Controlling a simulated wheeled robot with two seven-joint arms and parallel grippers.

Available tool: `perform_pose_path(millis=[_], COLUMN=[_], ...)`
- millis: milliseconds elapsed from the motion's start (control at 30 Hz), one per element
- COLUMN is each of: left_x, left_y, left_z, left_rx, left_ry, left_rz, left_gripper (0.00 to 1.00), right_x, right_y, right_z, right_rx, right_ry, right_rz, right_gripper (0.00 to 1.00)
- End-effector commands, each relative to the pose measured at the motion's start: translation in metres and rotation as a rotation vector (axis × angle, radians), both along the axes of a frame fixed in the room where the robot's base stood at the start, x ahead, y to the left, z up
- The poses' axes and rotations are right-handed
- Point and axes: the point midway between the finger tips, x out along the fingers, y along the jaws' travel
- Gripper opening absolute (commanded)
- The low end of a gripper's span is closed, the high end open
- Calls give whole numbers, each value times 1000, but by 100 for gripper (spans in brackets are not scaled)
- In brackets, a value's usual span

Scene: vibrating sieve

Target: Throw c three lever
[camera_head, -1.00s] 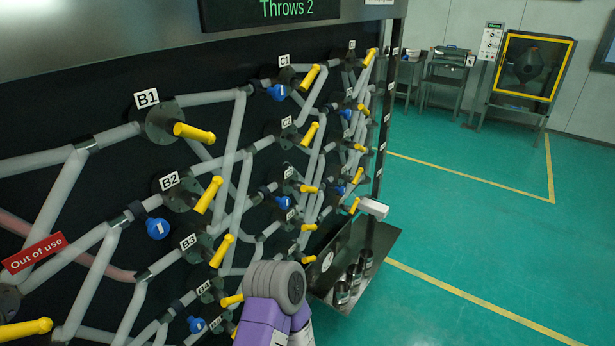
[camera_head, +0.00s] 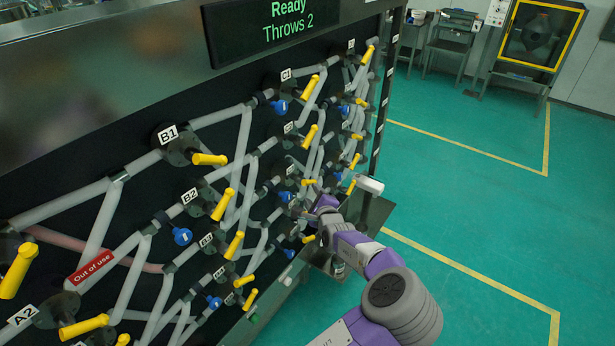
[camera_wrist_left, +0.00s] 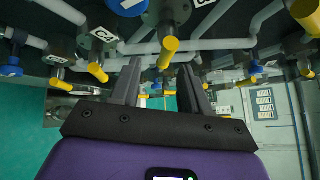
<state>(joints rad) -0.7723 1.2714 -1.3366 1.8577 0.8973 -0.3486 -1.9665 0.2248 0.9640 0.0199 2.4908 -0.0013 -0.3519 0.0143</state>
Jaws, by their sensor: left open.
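The C3 lever (camera_head: 309,182) is a yellow handle in the C column of the pipe board, below C1 (camera_head: 310,87) and C2 (camera_head: 309,135). It points right, nearly level. My left gripper (camera_head: 318,208) is just below it, close to the board; its fingers are partly hidden in the head view. In the left wrist view the gripper (camera_wrist_left: 160,72) is open and empty. A yellow lever (camera_wrist_left: 168,50) stands just beyond its fingertips, between their lines; its label is cut off, so I cannot tell which lever it is. My right gripper is out of view.
A display (camera_head: 285,25) reads "Ready" and "Throws 2". A red "Out of use" sign (camera_head: 91,267) is at left. A metal tray (camera_head: 375,215) juts out at the board's lower right. Green floor is clear at right.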

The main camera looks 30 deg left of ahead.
Motion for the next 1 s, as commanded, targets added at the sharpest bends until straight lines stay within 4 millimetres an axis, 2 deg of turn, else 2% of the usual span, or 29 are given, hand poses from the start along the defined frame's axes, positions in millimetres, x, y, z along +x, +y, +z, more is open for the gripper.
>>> perform_pose_path(millis=[33, 100, 533, 967, 1000], left_x=[3, 8, 45, 52, 52], left_y=[0, 3, 46, 53, 53], left_z=[7, 10, -6, -8, -8], left_rx=[15, 25, 24, 24, 24], left_ry=[-3, -3, -1, 0, -1], left_rz=[-5, -8, -7, -8, -7], left_gripper=[46, 46, 46, 46, 40], right_x=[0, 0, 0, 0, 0], right_y=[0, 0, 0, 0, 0], right_z=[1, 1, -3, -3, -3], right_rx=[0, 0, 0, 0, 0], right_ry=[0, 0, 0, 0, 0], right_rz=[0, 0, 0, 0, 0], right_gripper=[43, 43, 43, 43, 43])
